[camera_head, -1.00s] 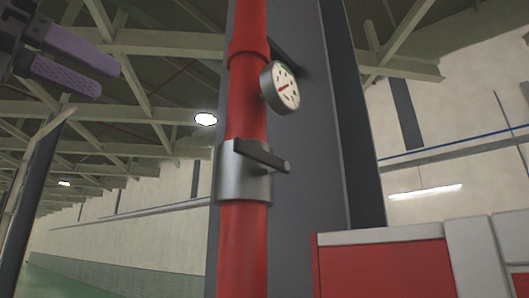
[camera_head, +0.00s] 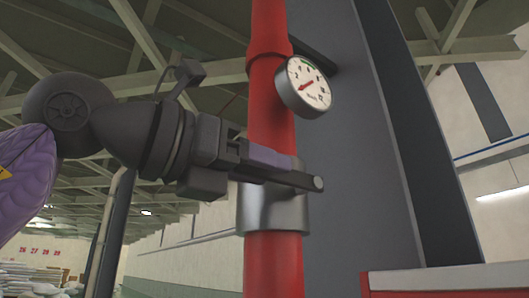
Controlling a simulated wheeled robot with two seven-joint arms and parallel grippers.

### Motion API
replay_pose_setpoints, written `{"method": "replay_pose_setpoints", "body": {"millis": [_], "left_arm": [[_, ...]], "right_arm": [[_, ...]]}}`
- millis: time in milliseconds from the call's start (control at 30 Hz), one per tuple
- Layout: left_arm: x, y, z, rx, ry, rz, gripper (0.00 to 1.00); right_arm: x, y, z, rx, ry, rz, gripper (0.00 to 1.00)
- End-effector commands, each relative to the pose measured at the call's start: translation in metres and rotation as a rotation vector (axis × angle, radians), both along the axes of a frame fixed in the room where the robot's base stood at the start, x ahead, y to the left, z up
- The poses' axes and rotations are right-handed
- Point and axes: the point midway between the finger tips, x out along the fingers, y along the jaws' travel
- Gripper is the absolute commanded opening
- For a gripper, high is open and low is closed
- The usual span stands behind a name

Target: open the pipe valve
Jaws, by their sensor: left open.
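The valve is a grey metal collar (camera_head: 272,212) around a red vertical pipe (camera_head: 273,262). Its dark bar handle (camera_head: 302,181) sticks out to the right, nearly level, with a round end. My left gripper (camera_head: 262,163) comes in from the left at the handle. One purple-padded finger lies just above the bar, across the front of the pipe. The other finger is mostly hidden, and I cannot tell whether either finger touches the handle. The jaws are open. My right gripper is not in view.
A round white gauge (camera_head: 308,87) sits on the pipe just above the handle, close over my left gripper. A grey column (camera_head: 370,150) stands behind the pipe. A red and white box (camera_head: 440,280) is at the lower right. Stacked sacks (camera_head: 35,278) lie far off, lower left.

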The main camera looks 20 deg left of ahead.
Motion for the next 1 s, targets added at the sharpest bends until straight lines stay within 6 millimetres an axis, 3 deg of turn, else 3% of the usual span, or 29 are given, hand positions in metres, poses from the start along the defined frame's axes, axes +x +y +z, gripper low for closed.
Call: {"method": "replay_pose_setpoints", "body": {"millis": [300, 500, 533, 1000], "left_arm": [[0.0040, -0.0034, -0.0004, -0.001, -0.001, -0.001, 0.45], [0.0039, -0.0032, -0.0004, -0.001, -0.001, 0.000, 0.03], [0.0039, -0.0032, -0.0004, -0.001, -0.001, 0.000, 0.00], [0.0037, -0.0027, -0.0001, -0.001, -0.002, 0.000, 0.00]], "right_arm": [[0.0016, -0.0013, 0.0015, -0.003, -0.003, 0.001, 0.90], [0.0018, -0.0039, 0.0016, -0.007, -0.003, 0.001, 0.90], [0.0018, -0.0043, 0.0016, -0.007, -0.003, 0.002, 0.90], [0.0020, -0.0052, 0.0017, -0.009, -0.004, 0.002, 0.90]]}}
